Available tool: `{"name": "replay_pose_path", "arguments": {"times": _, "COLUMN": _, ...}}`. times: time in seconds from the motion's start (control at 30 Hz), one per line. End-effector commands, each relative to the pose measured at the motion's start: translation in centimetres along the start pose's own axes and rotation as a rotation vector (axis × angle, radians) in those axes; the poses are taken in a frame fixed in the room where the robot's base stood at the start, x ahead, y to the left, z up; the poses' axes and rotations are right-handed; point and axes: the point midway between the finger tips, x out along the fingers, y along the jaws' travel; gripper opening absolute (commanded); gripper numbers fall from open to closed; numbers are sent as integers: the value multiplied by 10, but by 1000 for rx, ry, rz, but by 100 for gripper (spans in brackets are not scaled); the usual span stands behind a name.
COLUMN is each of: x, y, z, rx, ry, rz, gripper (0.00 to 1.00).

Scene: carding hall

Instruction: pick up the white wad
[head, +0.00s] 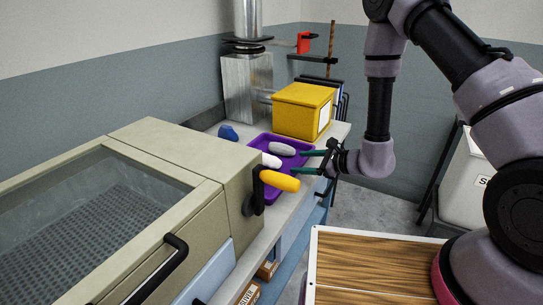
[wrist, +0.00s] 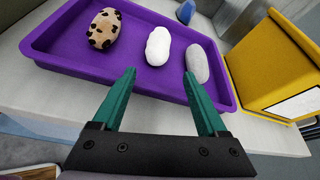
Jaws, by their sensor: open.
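The white wad (wrist: 158,46) lies in the purple tray (wrist: 70,62), between a brown-spotted wad (wrist: 104,28) on its left and a grey wad (wrist: 197,63) on its right. In the head view the white wad (head: 271,160) shows beside the grey wad (head: 282,148); the spotted wad is not visible there. My gripper (wrist: 159,74) is open and empty, its teal fingers reaching over the tray's near side. The white wad lies just beyond the fingertips, roughly centred between them. In the head view my gripper (head: 297,162) comes in from the right.
A yellow box (head: 302,110) stands close behind the tray. A blue object (head: 228,132) sits on the bench beyond the tray. A wood-topped surface (head: 372,264) is in front.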

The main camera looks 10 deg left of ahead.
Motion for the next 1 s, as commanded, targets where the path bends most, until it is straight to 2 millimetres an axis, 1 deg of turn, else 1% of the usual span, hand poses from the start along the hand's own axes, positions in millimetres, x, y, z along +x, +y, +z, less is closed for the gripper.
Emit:
{"name": "replay_pose_path", "arguments": {"times": 0.1, "x": 20, "y": 1, "z": 1, "rx": -3, "ry": -3, "rz": 3, "gripper": 76}}
{"name": "replay_pose_path", "arguments": {"times": 0.2, "x": 35, "y": 1, "z": 1, "rx": -1, "ry": -2, "rz": 3, "gripper": 76}}
{"name": "replay_pose_path", "arguments": {"times": 0.47, "x": 57, "y": 2, "z": 0, "rx": 0, "ry": -2, "rz": 2, "gripper": 76}}
{"name": "replay_pose_path", "arguments": {"times": 0.7, "x": 92, "y": 4, "z": -1, "rx": -2, "ry": -2, "rz": 4, "gripper": 76}}
{"name": "replay_pose_path", "arguments": {"times": 0.83, "x": 101, "y": 4, "z": -2, "rx": 0, "ry": 0, "rz": 2, "gripper": 76}}
{"name": "replay_pose_path", "arguments": {"times": 1.0, "x": 101, "y": 4, "z": -2, "rx": 0, "ry": 1, "rz": 3, "gripper": 76}}
